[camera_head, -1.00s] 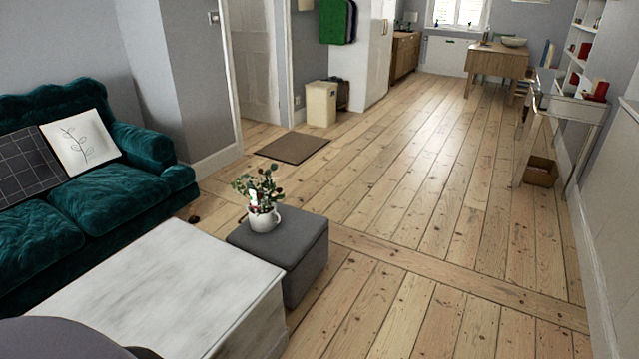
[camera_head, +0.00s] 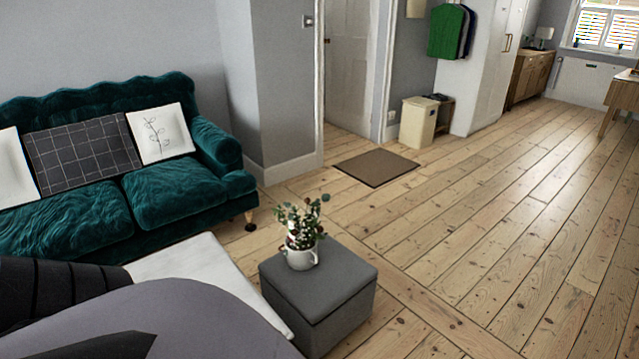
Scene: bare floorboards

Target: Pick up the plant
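The plant (camera_head: 303,222) has green and dark reddish leaves and stands upright in a white mug-like pot (camera_head: 299,257). The pot rests on a dark grey square ottoman (camera_head: 322,292) just right of the picture's centre bottom. Grey and black parts of my own body fill the lower left corner. Neither of my grippers shows in the view, so their state is hidden.
A white table (camera_head: 205,262) stands left of the ottoman, partly covered by my body. A teal sofa (camera_head: 170,190) with cushions is behind it. A brown doormat (camera_head: 376,167) lies beyond the ottoman. The floorboards (camera_head: 480,225) to the right are clear.

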